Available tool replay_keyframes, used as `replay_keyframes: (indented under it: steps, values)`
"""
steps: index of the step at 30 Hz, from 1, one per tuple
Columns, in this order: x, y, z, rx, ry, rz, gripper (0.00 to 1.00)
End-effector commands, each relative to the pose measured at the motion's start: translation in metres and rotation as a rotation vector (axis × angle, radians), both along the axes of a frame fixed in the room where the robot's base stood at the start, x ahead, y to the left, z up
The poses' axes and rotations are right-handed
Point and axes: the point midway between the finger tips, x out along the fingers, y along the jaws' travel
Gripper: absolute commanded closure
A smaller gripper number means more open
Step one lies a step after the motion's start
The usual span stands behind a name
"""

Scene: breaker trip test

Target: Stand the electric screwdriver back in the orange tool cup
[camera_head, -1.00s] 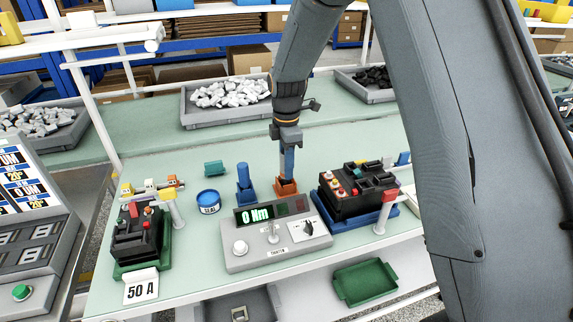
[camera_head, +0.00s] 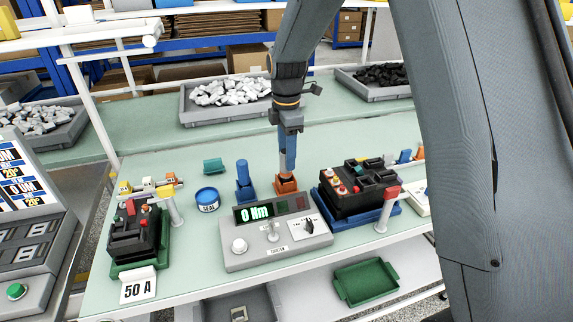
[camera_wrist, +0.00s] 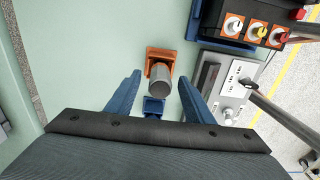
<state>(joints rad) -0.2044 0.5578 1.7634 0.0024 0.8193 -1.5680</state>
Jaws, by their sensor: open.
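The orange tool cup (camera_head: 286,186) stands on the green bench behind the grey console; it also shows in the wrist view (camera_wrist: 158,52). The electric screwdriver appears as a grey cylinder (camera_wrist: 160,79) standing in the cup, seen nearly end-on in the wrist view. In the head view a short grey piece of it (camera_head: 286,174) shows between cup and fingers. My gripper (camera_head: 287,168) is directly above it, pointing down. In the wrist view its blue fingers (camera_wrist: 158,84) are spread, with gaps on both sides of the cylinder. The screwdriver's lower end is hidden inside the cup.
A blue stand (camera_head: 245,183) is close left of the cup. The console (camera_head: 262,252) reading 0 Nm is in front. A black breaker on a blue base (camera_head: 358,190) stands right. A blue tin (camera_head: 207,201) is further left.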

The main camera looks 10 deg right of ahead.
Motion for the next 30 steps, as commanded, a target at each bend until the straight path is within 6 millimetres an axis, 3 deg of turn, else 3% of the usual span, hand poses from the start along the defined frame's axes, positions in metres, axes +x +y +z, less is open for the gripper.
replay_keyframes:
  steps: [3,9,23,30]
  values:
    - [0.001,0.000,0.018,0.000,-0.002,0.000,0.52]
    - [0.000,0.000,0.036,0.000,-0.001,0.000,0.52]
    - [-0.002,0.000,0.044,0.000,0.000,0.000,0.52]
    - [-0.013,0.000,0.084,0.000,0.000,0.000,0.52]
